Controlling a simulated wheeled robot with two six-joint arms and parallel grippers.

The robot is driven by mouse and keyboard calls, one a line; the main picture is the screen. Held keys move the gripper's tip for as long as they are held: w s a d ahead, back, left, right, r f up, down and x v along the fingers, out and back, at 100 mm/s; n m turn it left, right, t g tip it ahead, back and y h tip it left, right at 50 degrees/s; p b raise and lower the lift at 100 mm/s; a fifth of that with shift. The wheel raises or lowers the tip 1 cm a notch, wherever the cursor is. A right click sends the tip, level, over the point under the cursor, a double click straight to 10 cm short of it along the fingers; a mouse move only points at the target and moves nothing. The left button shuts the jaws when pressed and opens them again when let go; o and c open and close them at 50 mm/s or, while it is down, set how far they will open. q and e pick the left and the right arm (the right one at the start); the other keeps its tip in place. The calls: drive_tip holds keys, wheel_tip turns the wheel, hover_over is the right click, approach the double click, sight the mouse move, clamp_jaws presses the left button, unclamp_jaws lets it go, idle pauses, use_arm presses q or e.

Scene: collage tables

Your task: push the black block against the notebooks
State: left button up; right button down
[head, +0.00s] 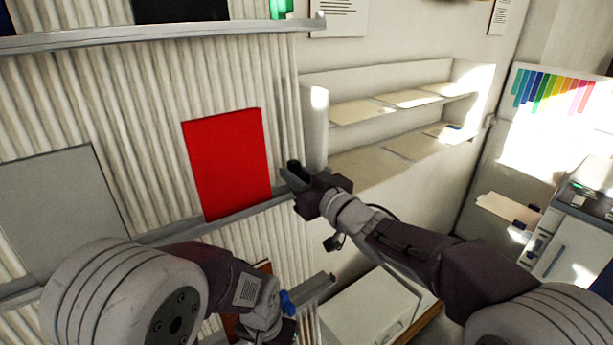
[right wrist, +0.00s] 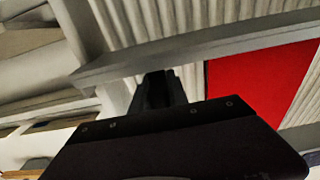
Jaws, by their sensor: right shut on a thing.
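The red notebook (head: 228,165) stands upright on the middle ledge, leaning on the ribbed wall; it also shows at the right of the right wrist view (right wrist: 255,82). A grey notebook (head: 62,208) stands further left on the same ledge. My right gripper (head: 292,174) is at the right end of this ledge, a little right of the red notebook and apart from it. It is shut on a dark thing, apparently the black block, hard to tell from the dark fingers (right wrist: 158,92). My left gripper (head: 275,318) is low in the head view, its fingertips unclear.
The upper ledge (head: 160,35) runs above the notebooks. White shelves (head: 390,72) with papers are right of the ledge end. A white cabinet (head: 365,305) stands below. The middle ledge (head: 215,225) looks clear between the two notebooks.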

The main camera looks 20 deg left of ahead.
drive_tip(key=c, duration=1.3)
unclamp_jaws()
drive_tip(key=b+v, duration=0.1)
drive_tip(key=v, duration=0.8)
drive_tip(key=shift+s, duration=0.1)
